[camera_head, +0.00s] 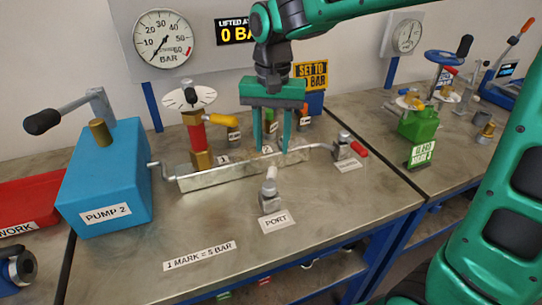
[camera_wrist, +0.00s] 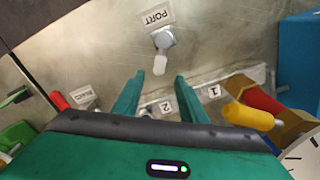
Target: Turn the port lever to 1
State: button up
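The port lever (camera_head: 270,188) is a short pale handle on a grey metal body, behind the PORT label (camera_head: 277,221) on the bench. In the wrist view, the lever (camera_wrist: 160,64) points from its body towards my fingers. My gripper (camera_head: 273,150) is open, its two fingers pointing down above the metal manifold (camera_head: 235,177), behind the port lever. In the wrist view, the fingers (camera_wrist: 159,78) are apart, with the lever tip showing just beyond and between them; contact cannot be told. Number tag 1 (camera_head: 223,159) and number tag 2 (camera_head: 267,150) are on the manifold.
A blue PUMP 2 box (camera_head: 105,185) stands left. A yellow-handled valve (camera_head: 220,120) and a red post (camera_head: 197,137) rise behind the manifold. A red-handled valve (camera_head: 350,147) is at right. The bench front (camera_head: 340,215) is mostly clear.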

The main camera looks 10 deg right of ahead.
jog(key=shift+r, duration=1.5)
jog(key=shift+c, duration=0.5)
jog(key=c, duration=0.5)
jog(key=shift+d+m, duration=0.3)
jog(key=shift+m, duration=0.1)
grip_shut()
jog(key=s+d+r+m+t+y, duration=0.15)
jog(key=d+m, duration=0.25)
jog(key=m, duration=0.5)
jog(key=s+d+r+m+g+y, duration=0.15)
jog(key=d+m, duration=0.25)
jog(key=m, duration=0.4)
jog(key=t, duration=0.1)
send_near(271, 177)
jog(key=d+f, duration=0.4)
jog(key=shift+w+a+f, duration=0.55)
jog(key=shift+a+f, duration=0.1)
jog(key=shift+a, duration=0.1)
jog(key=shift+w+a+f, duration=0.6)
jog(key=shift+a, duration=0.2)
